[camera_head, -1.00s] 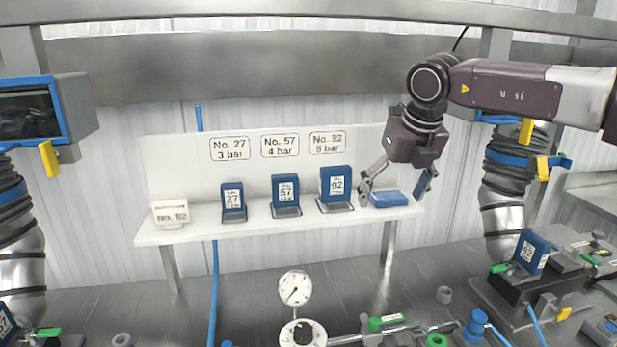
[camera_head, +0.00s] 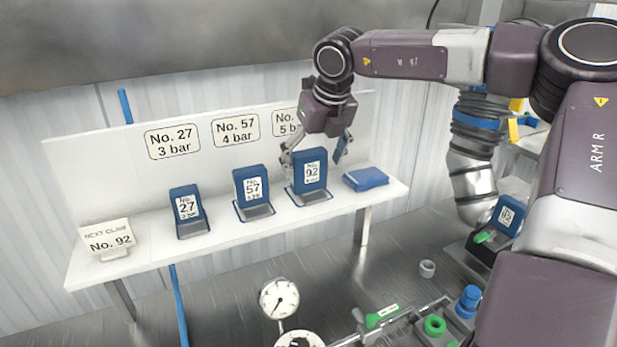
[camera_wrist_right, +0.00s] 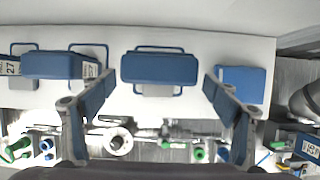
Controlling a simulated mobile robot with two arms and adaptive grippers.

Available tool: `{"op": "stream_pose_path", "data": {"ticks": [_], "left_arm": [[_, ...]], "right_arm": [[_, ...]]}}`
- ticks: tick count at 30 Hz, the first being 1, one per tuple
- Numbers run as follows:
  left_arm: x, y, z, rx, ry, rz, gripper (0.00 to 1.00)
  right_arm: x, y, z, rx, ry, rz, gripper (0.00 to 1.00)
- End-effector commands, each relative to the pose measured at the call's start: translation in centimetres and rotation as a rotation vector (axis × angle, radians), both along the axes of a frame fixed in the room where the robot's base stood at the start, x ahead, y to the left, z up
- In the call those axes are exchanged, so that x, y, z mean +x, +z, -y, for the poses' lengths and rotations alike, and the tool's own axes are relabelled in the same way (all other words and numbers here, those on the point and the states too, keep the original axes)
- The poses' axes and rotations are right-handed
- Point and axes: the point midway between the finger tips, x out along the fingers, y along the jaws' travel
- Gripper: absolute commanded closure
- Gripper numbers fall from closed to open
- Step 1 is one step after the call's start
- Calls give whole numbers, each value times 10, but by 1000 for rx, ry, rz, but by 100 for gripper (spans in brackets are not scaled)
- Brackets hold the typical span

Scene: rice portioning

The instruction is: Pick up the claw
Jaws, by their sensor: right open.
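Three upright blue claws stand in grey holders on a white shelf: No. 27 (camera_head: 186,205), No. 57 (camera_head: 250,185) and No. 92 (camera_head: 309,172). A card (camera_head: 106,240) at the shelf's left end reads "NEXT CLAW No. 92". My right gripper (camera_head: 314,158) is open and empty, just above and partly behind claw 92. In the right wrist view, claw 92 (camera_wrist_right: 160,68) lies between the two spread fingers of my right gripper (camera_wrist_right: 158,92), with a gap on each side. I cannot tell how far above it they are. My left gripper is not in view.
A flat blue block (camera_head: 366,179) lies on the shelf (camera_head: 140,205) right of claw 92. The back panel with the pressure labels stands behind the claws. A dial gauge (camera_head: 279,298) and green and blue fittings stand on the metal bench below.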

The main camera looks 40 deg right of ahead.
Motion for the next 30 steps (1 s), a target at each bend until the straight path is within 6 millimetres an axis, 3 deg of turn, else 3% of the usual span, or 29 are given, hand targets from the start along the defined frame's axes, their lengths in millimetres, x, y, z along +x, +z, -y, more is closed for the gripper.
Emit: {"op": "stream_pose_path", "data": {"ticks": [3, 9, 18, 30], "left_arm": [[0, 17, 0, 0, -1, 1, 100], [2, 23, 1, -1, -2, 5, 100], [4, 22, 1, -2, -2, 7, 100], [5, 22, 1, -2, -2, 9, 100]], "right_arm": [[2, -16, 0, 2, 1, -7, 19], [10, -37, 2, 0, 0, -4, 19], [11, -40, 3, 0, 0, 0, 20], [11, -40, 3, -1, 0, 0, 64]]}}
